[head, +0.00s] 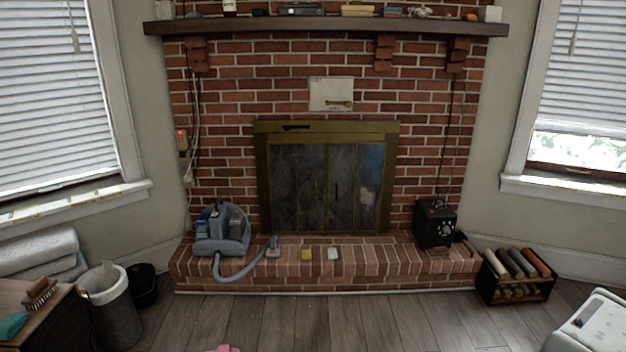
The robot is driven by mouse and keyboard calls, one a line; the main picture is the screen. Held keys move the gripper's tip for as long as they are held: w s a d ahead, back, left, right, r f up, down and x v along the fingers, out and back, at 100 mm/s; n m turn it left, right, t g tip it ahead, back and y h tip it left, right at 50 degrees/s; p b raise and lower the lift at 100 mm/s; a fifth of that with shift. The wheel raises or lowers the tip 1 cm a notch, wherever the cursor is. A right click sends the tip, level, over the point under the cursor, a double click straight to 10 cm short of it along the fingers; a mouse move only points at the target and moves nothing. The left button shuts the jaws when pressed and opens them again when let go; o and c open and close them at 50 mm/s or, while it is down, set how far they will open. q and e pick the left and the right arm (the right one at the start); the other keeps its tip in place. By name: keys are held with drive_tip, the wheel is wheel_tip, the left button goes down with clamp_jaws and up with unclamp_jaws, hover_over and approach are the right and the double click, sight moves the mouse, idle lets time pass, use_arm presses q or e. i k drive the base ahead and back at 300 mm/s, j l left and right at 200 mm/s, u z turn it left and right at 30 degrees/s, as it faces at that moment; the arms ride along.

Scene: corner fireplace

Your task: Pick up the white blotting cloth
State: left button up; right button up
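A small white folded piece (333,254), which looks like the white blotting cloth, lies on the brick hearth (380,262) in front of the fireplace doors. It lies flat and nothing covers it. Neither of my grippers shows in the head view.
A yellow block (306,254) lies just left of the white piece. Further left stand a blue-grey cleaning machine (222,232) with a hose. A black heater-like box (435,224) stands right on the hearth. A rack of rolls (515,275) and a bin (112,308) flank open wooden floor (320,320).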

sight(331, 254)
drive_tip(key=i+u, duration=0.1)
drive_tip(key=i, duration=1.85)
